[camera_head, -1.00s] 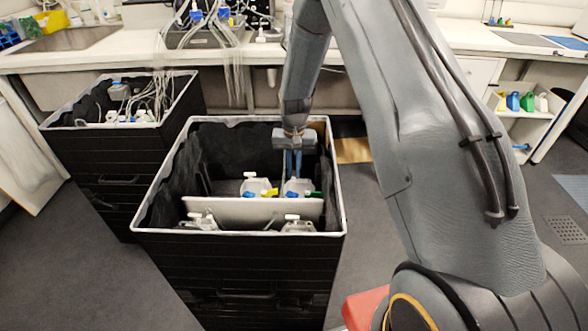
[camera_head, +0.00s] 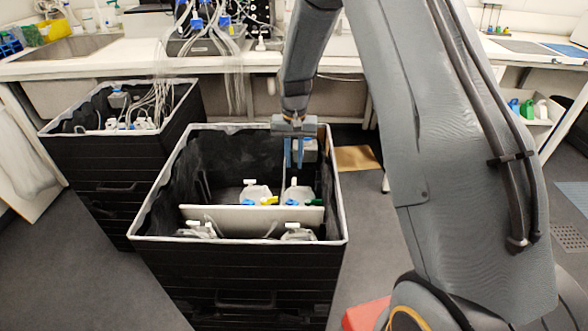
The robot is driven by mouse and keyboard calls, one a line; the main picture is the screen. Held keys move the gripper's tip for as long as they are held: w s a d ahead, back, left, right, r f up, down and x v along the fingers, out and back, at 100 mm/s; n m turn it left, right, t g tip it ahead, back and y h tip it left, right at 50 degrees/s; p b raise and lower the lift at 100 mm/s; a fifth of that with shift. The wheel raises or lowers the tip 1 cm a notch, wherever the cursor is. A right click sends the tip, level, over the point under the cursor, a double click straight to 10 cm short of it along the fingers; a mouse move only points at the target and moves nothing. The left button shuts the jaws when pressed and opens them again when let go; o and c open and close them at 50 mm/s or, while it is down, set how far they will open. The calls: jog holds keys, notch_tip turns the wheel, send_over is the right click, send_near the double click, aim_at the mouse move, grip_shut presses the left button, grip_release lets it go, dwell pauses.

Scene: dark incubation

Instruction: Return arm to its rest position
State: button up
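My arm reaches down from the upper right over the near black crate (camera_head: 240,262). My gripper (camera_head: 293,163) points down above the crate's back right part, its blue fingers a little apart with nothing seen between them. Below it stands a clear bottle with a white cap (camera_head: 299,195). It looks clear of the fingertips, though the gap is small. Another capped bottle (camera_head: 255,193) stands to its left in the back part. Two more bottles stand in the front part, one at the left (camera_head: 198,230) and one at the right (camera_head: 297,232). A pale divider (camera_head: 240,217) separates the two parts.
A second black crate (camera_head: 110,165) with bottles and many tubes stands at the back left. A white bench (camera_head: 130,55) with a sink and tubed equipment runs along the back. A shelf with coloured bottles (camera_head: 527,108) is at the right. Grey floor is open at left and right.

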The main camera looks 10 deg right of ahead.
jog(key=shift+r, duration=0.3)
jog(key=shift+s+r, duration=0.15)
jog(key=s+r+n, duration=0.1)
jog(key=s+r, duration=0.2)
jog(key=s, duration=0.6)
jog(key=s+r+n, duration=0.1)
jog(key=s+r, duration=0.3)
jog(key=s, duration=0.6)
jog(key=s+r+n, duration=0.1)
jog(key=s+r, duration=0.3)
jog(key=s, duration=0.6)
jog(key=shift+s+d+n, duration=0.15)
jog(key=shift+d+n, duration=0.15)
jog(key=shift+d, duration=0.1)
